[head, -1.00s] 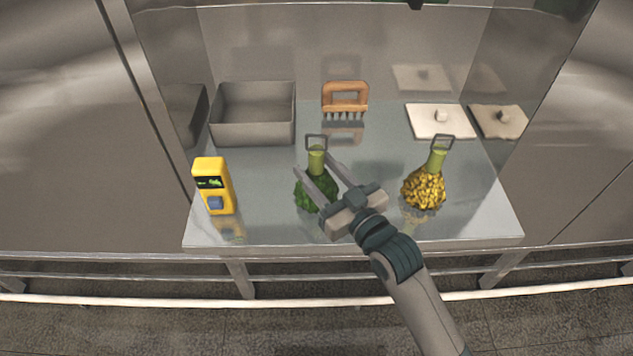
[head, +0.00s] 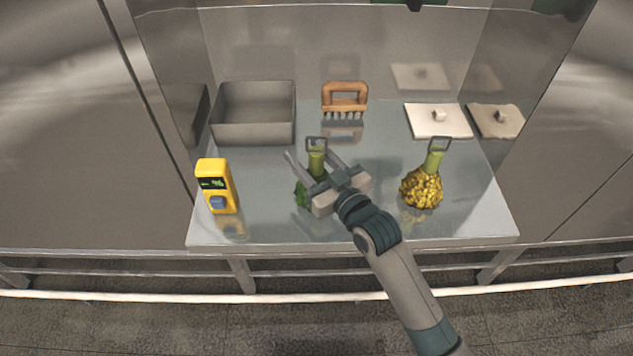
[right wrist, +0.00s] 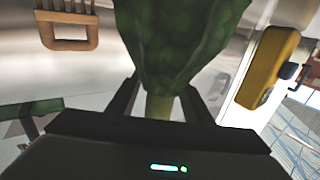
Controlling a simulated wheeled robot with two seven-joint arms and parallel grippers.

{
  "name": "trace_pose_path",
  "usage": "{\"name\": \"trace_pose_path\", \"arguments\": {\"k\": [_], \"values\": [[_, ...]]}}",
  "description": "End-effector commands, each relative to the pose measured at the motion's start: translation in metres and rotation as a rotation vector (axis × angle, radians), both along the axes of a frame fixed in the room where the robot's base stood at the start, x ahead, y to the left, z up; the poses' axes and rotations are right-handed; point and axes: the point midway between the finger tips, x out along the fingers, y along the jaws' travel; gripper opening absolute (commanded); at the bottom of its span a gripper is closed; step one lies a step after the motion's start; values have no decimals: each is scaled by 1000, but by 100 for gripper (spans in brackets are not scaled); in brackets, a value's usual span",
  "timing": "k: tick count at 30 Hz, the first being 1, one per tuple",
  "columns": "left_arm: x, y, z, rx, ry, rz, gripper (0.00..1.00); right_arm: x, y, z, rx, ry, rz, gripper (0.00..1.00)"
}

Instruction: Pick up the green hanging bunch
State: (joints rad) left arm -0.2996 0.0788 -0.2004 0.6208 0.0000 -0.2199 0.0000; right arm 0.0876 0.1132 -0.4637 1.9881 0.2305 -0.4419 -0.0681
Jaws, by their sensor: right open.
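The green hanging bunch (head: 301,194) stands on the metal table, with a light green stem and a grey wire loop on top. My right gripper (head: 309,157) is open, its fingers on either side of the stem. Its palm hides much of the leafy part in the head view. In the right wrist view the bunch (right wrist: 180,45) fills the upper middle and its stem lies between the two open fingers (right wrist: 160,103). I cannot tell whether a finger touches the stem. My left gripper is not in view.
A yellow bunch (head: 423,188) stands to the right. A yellow device (head: 217,184) stands to the left.

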Motion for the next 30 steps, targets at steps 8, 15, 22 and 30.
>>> {"name": "trace_pose_path", "arguments": {"k": [8,15,22,30], "values": [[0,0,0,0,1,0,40,0,0,0,0,0,0,10],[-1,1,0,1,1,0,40,0,0,0,1,-1,0,0],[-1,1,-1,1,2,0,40,0,0,6,2,-3,0,0],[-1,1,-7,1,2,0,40,1,0,39,2,-7,0,0]]}}
